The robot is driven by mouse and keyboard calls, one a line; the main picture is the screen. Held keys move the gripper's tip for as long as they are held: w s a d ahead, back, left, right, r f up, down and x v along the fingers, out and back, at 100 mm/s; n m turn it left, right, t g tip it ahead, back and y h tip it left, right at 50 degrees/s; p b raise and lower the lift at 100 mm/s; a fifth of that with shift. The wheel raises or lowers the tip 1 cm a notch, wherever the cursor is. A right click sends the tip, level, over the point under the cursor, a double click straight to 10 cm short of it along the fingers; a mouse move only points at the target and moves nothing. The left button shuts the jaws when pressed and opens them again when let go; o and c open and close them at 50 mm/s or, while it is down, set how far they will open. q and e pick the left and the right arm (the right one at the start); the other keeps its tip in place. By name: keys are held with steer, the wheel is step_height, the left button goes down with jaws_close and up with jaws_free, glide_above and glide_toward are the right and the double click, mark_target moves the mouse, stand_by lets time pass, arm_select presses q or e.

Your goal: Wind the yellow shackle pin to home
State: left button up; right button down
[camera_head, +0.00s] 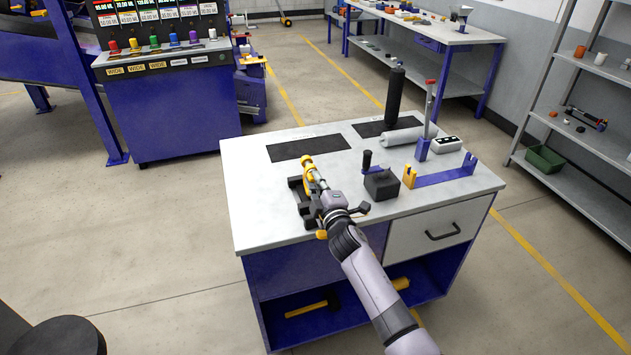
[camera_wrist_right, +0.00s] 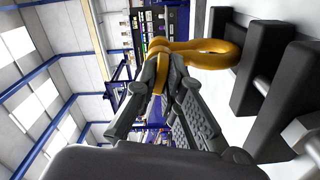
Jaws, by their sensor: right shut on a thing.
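The yellow shackle (camera_head: 308,166) lies in a black cradle (camera_head: 296,186) at the left of the white workbench. Its rounded bow (camera_wrist_right: 222,50) shows at the top of the right wrist view. My right gripper (camera_head: 318,184) reaches over the cradle from the front. In the wrist view its fingertips (camera_wrist_right: 166,70) are closed on a flat yellow part, apparently the shackle pin (camera_wrist_right: 156,50). The fingers hide part of the pin, and I cannot see its thread or how far it is wound in. My left gripper is not in view.
Dark mats (camera_head: 308,147) lie flat behind the cradle.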

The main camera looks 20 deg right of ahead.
steer(key=shift+m, duration=0.8)
steer(key=m, duration=0.3)
steer(key=shift+m+p, duration=0.3)
steer(key=shift+p, duration=0.1)
steer(key=shift+m, duration=0.6)
steer(key=shift+r+m+p, duration=0.1)
steer(key=shift+m+p, duration=0.3)
steer(key=shift+m, duration=0.6)
steer(key=m, duration=0.2)
steer(key=shift+m, duration=0.4)
